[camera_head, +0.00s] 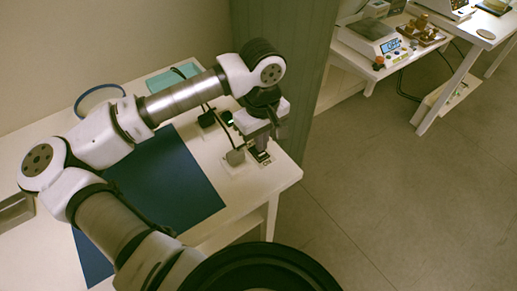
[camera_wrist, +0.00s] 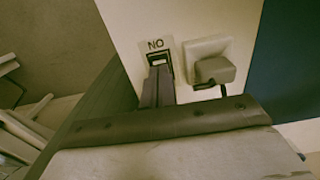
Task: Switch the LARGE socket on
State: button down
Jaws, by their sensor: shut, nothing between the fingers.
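The large socket (camera_wrist: 196,47) is a pale square plate on the white table with a bulky grey plug (camera_wrist: 215,69) in it. The plug also shows in the head view (camera_head: 235,157). Beside it is a rocker switch (camera_wrist: 159,59) with a dark frame and a label that reads "NO" in the wrist view. My gripper (camera_wrist: 158,76) is shut and empty, pointing down with its fingertips at the switch's near edge. They hide part of the switch, and I cannot tell if they touch it. In the head view my gripper (camera_head: 262,148) is over the switch.
Smaller dark plugs (camera_head: 207,118) with cables stand behind the large plug. A blue mat (camera_head: 170,180) covers the table's middle. The white table (camera_head: 285,172) ends close to the right of the switch. A grey-green panel (camera_head: 305,80) rises behind that corner.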

jog(key=shift+f+b, duration=1.05)
jog(key=shift+b, duration=0.15)
dwell(0.4)
jog(key=shift+r+p, duration=1.45)
jog(key=shift+r, duration=2.1)
